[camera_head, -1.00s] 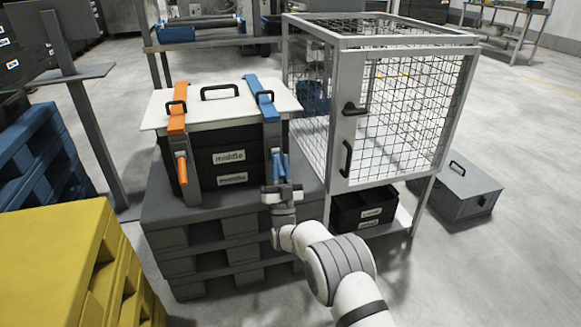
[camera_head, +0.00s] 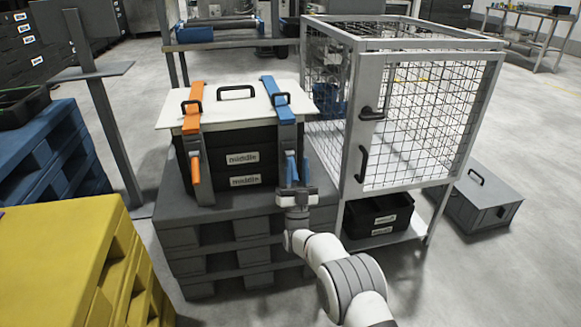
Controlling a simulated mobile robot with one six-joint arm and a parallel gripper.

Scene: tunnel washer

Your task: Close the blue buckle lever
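The blue buckle strap (camera_head: 279,100) runs over the white lid (camera_head: 233,108) and down the front of the black crate stack, near its right corner. Its blue lever (camera_head: 291,168) hangs at the lower front of the stack. My gripper (camera_head: 295,190) is at the lever's lower end, overlapping it in the picture. I cannot tell whether they touch. The fingers are small and partly hidden, so their opening is unclear. The orange strap (camera_head: 192,118) with its own orange lever (camera_head: 196,170) is on the left side.
The crates stand on a grey pallet stack (camera_head: 215,265). A wire-mesh cage (camera_head: 415,120) stands close on the right, with a black bin (camera_head: 376,219) under it. A yellow pallet stack (camera_head: 70,255) is at the front left. Open floor lies at the lower right.

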